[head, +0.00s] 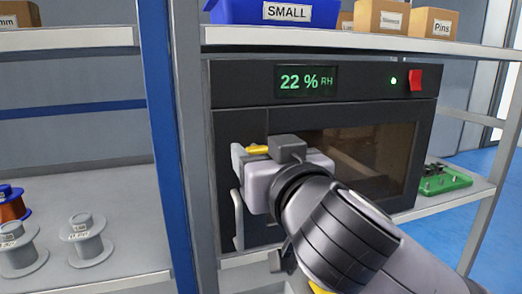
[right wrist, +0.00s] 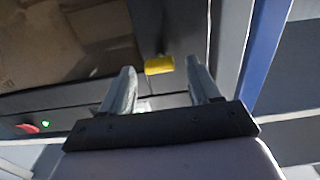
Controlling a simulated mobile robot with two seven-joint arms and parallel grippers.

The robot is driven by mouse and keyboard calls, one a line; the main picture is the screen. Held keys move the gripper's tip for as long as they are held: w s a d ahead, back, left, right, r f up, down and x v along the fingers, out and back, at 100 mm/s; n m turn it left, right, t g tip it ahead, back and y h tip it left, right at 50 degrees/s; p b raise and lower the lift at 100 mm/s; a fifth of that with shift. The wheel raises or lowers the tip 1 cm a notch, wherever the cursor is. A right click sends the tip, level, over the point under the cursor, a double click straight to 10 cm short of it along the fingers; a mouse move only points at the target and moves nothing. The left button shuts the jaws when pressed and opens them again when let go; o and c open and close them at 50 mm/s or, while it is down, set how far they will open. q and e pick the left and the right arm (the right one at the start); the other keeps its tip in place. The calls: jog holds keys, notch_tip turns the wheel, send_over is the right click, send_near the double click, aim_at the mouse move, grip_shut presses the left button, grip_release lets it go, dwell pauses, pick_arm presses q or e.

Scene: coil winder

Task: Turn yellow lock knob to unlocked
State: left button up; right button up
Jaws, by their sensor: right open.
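The yellow lock knob (head: 258,149) is on the front of the dark cabinet (head: 240,110), at its left side. In the head view it shows as a short, roughly level bar, partly hidden by my right gripper (head: 238,188). In the right wrist view the knob (right wrist: 159,65) shows between the two fingers of my right gripper (right wrist: 160,72), with a gap to each side. The right gripper is open and holds nothing. I cannot tell how deep the fingers reach around the knob. My left gripper is not in view.
The cabinet has a dark window, a display (head: 306,81) reading 22 % RH and a red switch (head: 416,80). A blue SMALL bin (head: 250,12) stands on the shelf above. A blue post (head: 165,130) and spools (head: 86,240) are left. A green board (head: 444,180) is right.

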jog(key=shift+w+a, duration=0.2)
jog(key=shift+w, duration=0.3)
jog(key=c, duration=1.1)
jog(key=shift+o, duration=0.3)
